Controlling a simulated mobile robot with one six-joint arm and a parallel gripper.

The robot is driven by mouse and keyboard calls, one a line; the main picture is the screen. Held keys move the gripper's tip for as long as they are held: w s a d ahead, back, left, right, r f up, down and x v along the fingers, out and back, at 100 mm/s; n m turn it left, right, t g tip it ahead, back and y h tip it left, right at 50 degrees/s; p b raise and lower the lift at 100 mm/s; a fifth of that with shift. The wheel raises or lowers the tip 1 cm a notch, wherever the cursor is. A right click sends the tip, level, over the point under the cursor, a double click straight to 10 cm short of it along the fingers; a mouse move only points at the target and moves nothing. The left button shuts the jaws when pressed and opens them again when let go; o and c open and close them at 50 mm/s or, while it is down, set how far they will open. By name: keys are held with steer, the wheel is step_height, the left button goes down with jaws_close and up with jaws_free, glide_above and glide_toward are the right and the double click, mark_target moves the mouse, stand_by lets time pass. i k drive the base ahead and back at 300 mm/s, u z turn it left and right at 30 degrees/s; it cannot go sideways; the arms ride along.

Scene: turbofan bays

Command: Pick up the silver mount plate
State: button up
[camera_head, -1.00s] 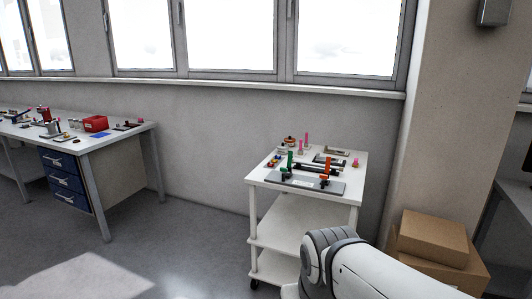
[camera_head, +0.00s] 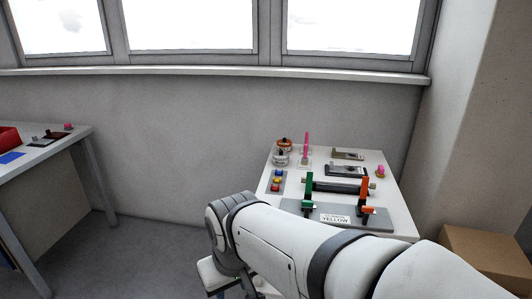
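A small flat metallic plate (camera_head: 347,154) with a raised part lies at the back of the white cart's top (camera_head: 396,200); its tone is silver to tan, and it may be the silver mount plate. A darker grey plate (camera_head: 345,171) with a black part on it lies just in front of it. I cannot tell for sure which is the mount plate. My white arm reaches in from the lower right, in front of the cart, and hides its lower part.
A grey fixture (camera_head: 377,219) labelled YELLOW, with a green clamp (camera_head: 309,187) and an orange clamp (camera_head: 365,189), fills the cart's front. Round parts and pink pegs stand behind. A workbench (camera_head: 70,142) is at left, a cardboard box (camera_head: 485,255) at right. Floor between bench and cart is clear.

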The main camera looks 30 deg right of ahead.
mark_target(342, 170)
steer(key=z, duration=0.6)
steer(key=i, duration=1.15)
steer(key=z, duration=0.7)
steer(key=k, duration=0.9)
steer(key=z, duration=0.15)
steer(key=i, duration=0.9)
steer(key=u, duration=0.05)
